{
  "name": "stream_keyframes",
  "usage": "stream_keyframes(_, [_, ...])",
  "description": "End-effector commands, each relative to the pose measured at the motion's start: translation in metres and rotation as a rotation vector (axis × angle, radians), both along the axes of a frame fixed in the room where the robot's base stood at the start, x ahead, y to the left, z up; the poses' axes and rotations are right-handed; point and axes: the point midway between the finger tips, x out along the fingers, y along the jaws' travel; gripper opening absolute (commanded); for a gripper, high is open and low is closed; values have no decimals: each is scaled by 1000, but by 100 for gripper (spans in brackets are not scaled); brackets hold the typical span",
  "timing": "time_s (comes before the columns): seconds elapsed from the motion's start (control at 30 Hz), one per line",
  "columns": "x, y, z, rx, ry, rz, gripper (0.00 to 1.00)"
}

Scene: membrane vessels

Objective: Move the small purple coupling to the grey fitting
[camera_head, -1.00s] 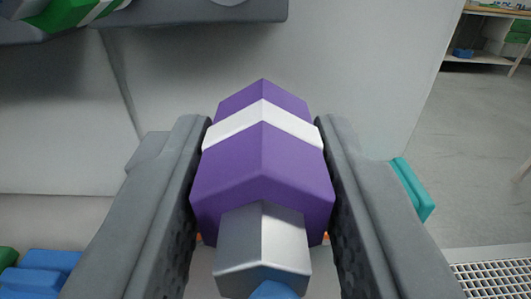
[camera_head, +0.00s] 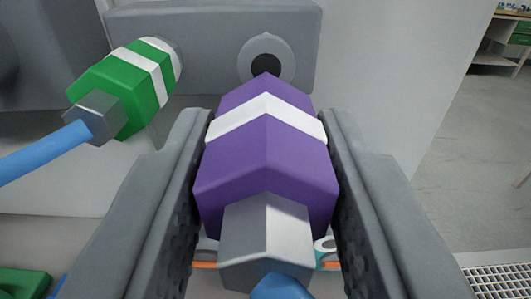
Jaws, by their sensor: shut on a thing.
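The small purple coupling (camera_head: 262,165) with a white band is between the two fingers of my gripper (camera_head: 268,165), which is shut on it. Its grey hexagonal end (camera_head: 265,238) faces the camera, with a piece of blue hose (camera_head: 278,288) at the bottom edge. The grey fitting (camera_head: 267,58), round with a dark hole, sits on a grey block on the wall, just beyond the coupling's far end. The coupling's tip overlaps the fitting's lower part in the picture. I cannot tell whether they touch.
A green coupling (camera_head: 125,88) with white bands and a blue hose (camera_head: 45,152) sits on the same grey block (camera_head: 215,30), left of the fitting. A green object (camera_head: 22,283) lies at lower left. A grating (camera_head: 500,280) and open floor are at right.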

Motion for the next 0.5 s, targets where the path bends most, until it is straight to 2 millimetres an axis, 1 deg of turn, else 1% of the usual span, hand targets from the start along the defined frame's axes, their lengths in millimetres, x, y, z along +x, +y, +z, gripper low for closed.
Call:
stream_keyframes(0.3, [26,0,-1,0,0,0,0])
stream_keyframes(0.5, [37,0,-1,0,0,0,0])
